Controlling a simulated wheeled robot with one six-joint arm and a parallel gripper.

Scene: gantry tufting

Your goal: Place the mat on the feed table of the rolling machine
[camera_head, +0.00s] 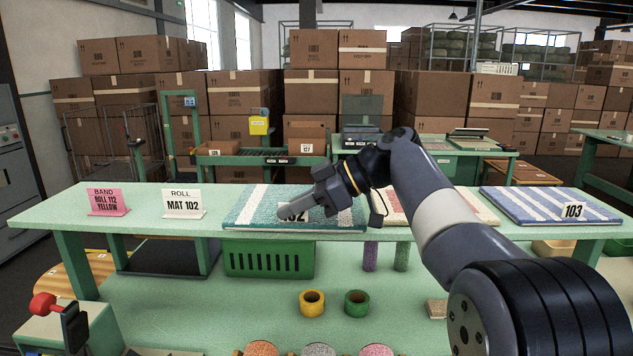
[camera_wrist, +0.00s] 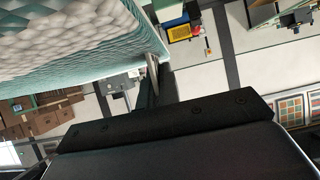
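A folded teal mat with white stripes (camera_head: 252,208) lies on the long pale green table (camera_head: 150,222), at its front edge. Its number tag (camera_head: 300,213) reads partly as "102". My gripper (camera_head: 288,212) reaches from the right across the mat and covers part of the tag. In the wrist view the mat's woven teal and white side (camera_wrist: 70,40) fills the upper left, close to a thin finger (camera_wrist: 153,75). The other finger is hidden, so I cannot tell whether the gripper is closed on the mat. I cannot clearly identify the rolling machine's feed table.
A "ROLL MAT 102" card (camera_head: 184,205) and a pink "BAND ROLL 112 YELLOW" card (camera_head: 107,202) stand left of the mat. A striped blue mat (camera_head: 545,206) lies to the right. Yellow (camera_head: 312,303) and green tape rolls (camera_head: 357,303) sit below. Green-framed equipment (camera_head: 262,158) stands behind.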

